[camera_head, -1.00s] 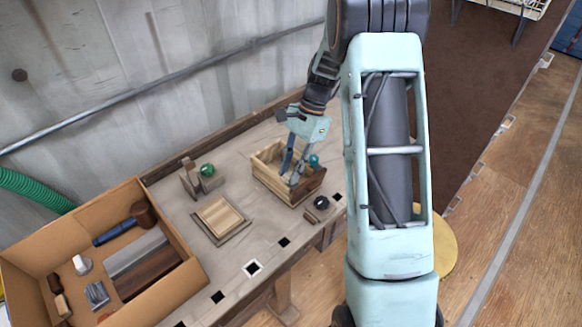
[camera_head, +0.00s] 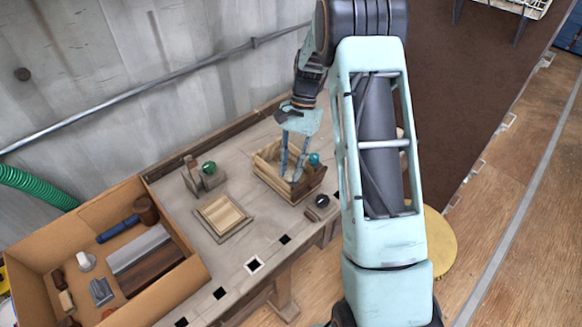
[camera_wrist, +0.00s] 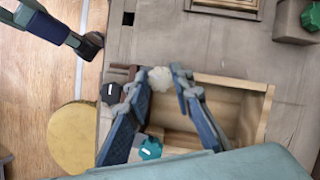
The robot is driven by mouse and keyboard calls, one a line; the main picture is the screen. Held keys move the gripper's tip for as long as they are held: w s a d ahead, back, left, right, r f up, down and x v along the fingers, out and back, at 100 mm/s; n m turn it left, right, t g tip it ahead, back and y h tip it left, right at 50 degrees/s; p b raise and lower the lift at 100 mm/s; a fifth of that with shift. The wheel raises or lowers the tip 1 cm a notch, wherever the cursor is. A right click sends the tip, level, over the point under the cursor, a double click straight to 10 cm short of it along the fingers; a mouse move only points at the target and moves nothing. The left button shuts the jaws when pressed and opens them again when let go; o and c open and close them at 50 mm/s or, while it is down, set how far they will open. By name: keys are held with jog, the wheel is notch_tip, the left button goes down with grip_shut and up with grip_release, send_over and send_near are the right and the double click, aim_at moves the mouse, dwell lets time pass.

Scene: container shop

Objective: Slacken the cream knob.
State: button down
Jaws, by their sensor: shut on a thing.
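The cream knob (camera_wrist: 160,79) shows in the wrist view as a pale, round, ridged shape. It sits at the side of an open-topped wooden box (camera_wrist: 255,113), also seen in the head view (camera_head: 263,165). My gripper (camera_wrist: 158,87) has its two blue fingers on either side of the knob and is shut on it. In the head view my gripper (camera_head: 291,174) points down at the box, and the knob is hidden there. A teal knob (camera_wrist: 150,149) is on the box, close to one finger.
A black knob (camera_wrist: 110,92) is beside the box. A green knob (camera_head: 209,168) on a block and a wooden frame panel (camera_head: 222,214) are to the left on the bench. A cardboard box (camera_head: 178,292) of tools stands at the bench's left end.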

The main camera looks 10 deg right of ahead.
jog(key=c, duration=1.7)
grip_release()
jog(key=shift+r, duration=0.1)
jog(key=v, duration=1.1)
jog(key=shift+d+r, duration=0.15)
jog(key=shift+r, duration=0.25)
jog(key=shift+w, duration=0.1)
